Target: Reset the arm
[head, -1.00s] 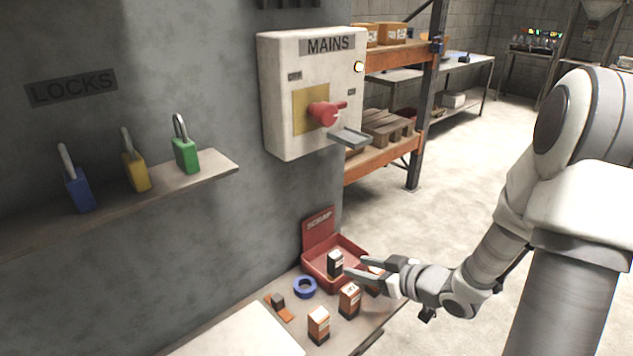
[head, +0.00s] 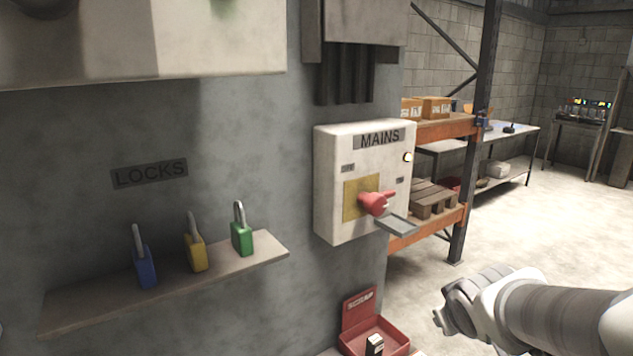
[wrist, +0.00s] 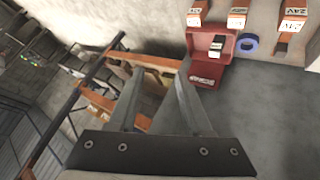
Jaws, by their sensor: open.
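My gripper (wrist: 158,78) is open and empty in the wrist view, with its two grey fingers apart and nothing between them. In the head view my arm (head: 540,312) reaches in from the lower right, and I cannot make out the fingers there. The arm is over open floor, to the right of the bench and clear of the wall. The wrist view looks past the fingers toward the orange rack and the red scrap bin (wrist: 207,75), which lies beyond and to the right of the fingertips.
The mains box (head: 335,190) with its red handle (head: 374,203) is on the wall. Blue (head: 145,267), yellow (head: 195,254) and green (head: 242,238) padlocks stand on a shelf. A blue ring (wrist: 247,43) and several orange-and-white blocks lie near the bin. An orange rack (head: 440,131) stands behind.

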